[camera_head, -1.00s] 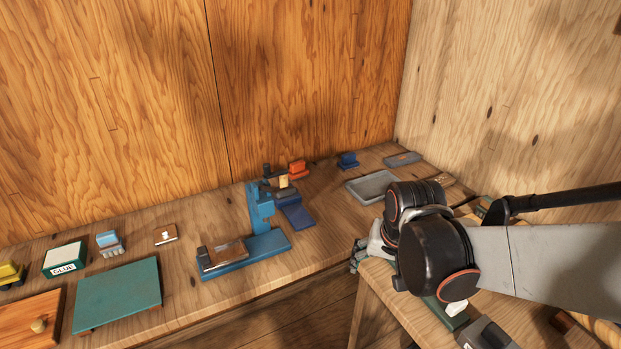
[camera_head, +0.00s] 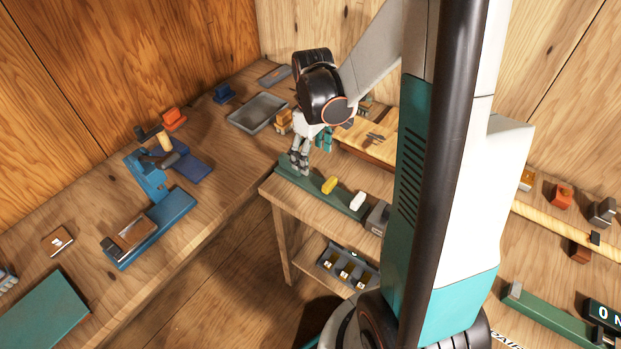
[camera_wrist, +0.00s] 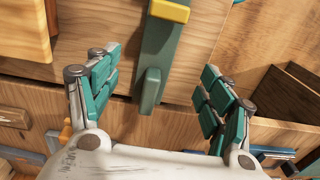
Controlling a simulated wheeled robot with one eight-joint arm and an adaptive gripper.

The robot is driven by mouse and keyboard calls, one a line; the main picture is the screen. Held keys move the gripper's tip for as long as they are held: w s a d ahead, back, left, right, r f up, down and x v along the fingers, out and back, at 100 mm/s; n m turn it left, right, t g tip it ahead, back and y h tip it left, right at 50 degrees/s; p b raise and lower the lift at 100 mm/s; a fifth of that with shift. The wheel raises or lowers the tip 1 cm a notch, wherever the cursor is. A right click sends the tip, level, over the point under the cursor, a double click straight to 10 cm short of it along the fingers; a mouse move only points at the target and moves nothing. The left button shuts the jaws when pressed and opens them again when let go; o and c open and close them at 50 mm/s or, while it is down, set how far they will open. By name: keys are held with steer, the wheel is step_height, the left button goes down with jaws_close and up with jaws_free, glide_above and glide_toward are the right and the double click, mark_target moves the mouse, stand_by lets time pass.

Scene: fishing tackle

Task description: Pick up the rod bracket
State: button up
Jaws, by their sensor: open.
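I cannot tell for sure which piece is the rod bracket. A long green rail (camera_head: 345,207) with a raised end block lies on the nearer bench and carries a yellow block (camera_head: 329,185) and a white block (camera_head: 357,201). In the wrist view the green rail (camera_wrist: 154,85) runs between my fingers, with the yellow block (camera_wrist: 170,11) at the top. My gripper (camera_head: 300,163) is above the rail's left end. It also shows in the wrist view (camera_wrist: 160,75), open, with its fingers wide apart and nothing held between them.
A grey block (camera_head: 377,217) stands at the rail's right end. A wooden board (camera_head: 370,143) lies behind. A grey tray (camera_head: 257,112) and a blue stand (camera_head: 155,215) are on the left bench. Small boxes sit on a shelf tray (camera_head: 347,268) below. My column blocks the middle right.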

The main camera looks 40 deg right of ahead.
mark_target(313, 182)
step_height(313, 182, down, 10)
steer(key=b, duration=0.3)
steer(key=shift+d+f+b, duration=0.1)
steer(key=shift+f+b, duration=0.1)
steer(key=shift+b, duration=0.15)
steer(key=shift+r, duration=0.1)
steer(key=c, duration=1.4)
steer(key=shift+o, duration=0.2)
